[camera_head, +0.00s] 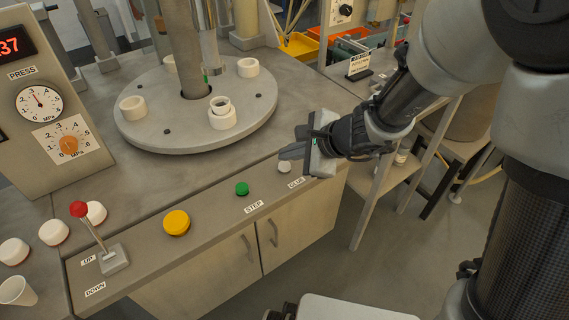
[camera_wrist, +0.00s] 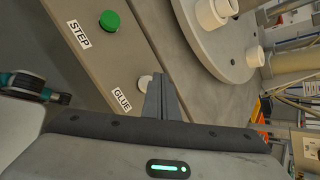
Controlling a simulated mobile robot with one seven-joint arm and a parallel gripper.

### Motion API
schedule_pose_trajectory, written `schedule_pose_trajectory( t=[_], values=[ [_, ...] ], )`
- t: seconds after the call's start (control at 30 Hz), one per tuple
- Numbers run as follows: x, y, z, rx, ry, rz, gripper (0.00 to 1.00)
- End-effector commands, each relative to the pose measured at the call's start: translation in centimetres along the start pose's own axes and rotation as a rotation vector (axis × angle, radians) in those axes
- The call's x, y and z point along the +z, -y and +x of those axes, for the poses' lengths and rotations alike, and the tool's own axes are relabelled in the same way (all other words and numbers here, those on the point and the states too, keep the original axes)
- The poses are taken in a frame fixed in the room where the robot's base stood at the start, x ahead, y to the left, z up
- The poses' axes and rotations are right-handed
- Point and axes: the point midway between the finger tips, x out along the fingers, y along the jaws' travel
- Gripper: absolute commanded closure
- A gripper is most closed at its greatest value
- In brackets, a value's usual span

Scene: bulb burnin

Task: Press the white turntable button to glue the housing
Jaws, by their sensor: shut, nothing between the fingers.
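The white button (camera_head: 284,167) sits on the front ledge of the machine bench, just above the GLUE label (camera_head: 296,183). It also shows in the wrist view (camera_wrist: 145,82), partly hidden by the fingers. My gripper (camera_head: 284,154) is shut and empty. Its fingertips are close to the white button, apparently above it; I cannot tell whether they touch. In the wrist view the closed fingers (camera_wrist: 165,98) are beside the button. The round turntable (camera_head: 160,136) behind carries several white ring-shaped housings, one (camera_head: 222,117) at its front with a smaller ring on top.
A green STEP button (camera_head: 242,189) and a yellow button (camera_head: 176,222) are left of the white one. A red-knobbed lever (camera_head: 105,247) stands farther left, near white caps (camera_head: 53,232) and a cup (camera_head: 17,291). The PRESS panel (camera_head: 45,110) rises at left.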

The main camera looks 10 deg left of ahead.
Motion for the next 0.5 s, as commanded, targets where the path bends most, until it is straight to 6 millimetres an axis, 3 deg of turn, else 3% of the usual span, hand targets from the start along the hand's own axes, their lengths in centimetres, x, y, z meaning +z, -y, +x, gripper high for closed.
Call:
schedule_pose_trajectory(
  t=[0.5],
  values=[
    [-0.46,-0.48,0.68,0.000,0.000,0.000,1.00]
  ],
)
